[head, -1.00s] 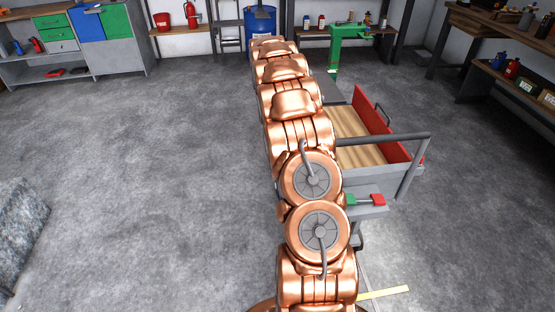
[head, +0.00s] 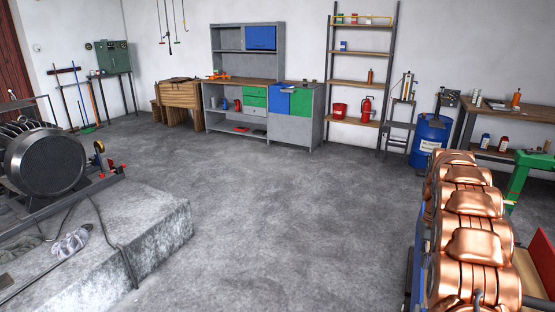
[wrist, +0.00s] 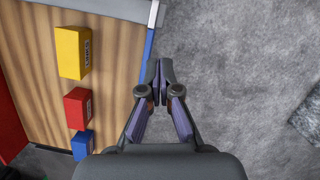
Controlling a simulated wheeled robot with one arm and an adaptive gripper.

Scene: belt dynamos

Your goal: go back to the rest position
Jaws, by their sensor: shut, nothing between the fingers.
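My gripper (wrist: 160,72) shows in the wrist view with its dark fingertips together and nothing between them. It is over the edge of a wooden surface (wrist: 117,95), with grey floor to its right. A yellow box (wrist: 72,52), a red box (wrist: 77,108) and a blue box (wrist: 82,145) are on that surface, left of the gripper and apart from it. In the head view my copper arm stretches away at the lower right, and my gripper cannot be made out there.
A concrete block (head: 165,225) and a dark round machine (head: 45,162) stand at the left. Grey cabinets (head: 232,122), a shelf rack (head: 360,84) and a blue barrel (head: 430,138) line the back. A green stand (head: 519,175) is at the right. The middle floor is clear.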

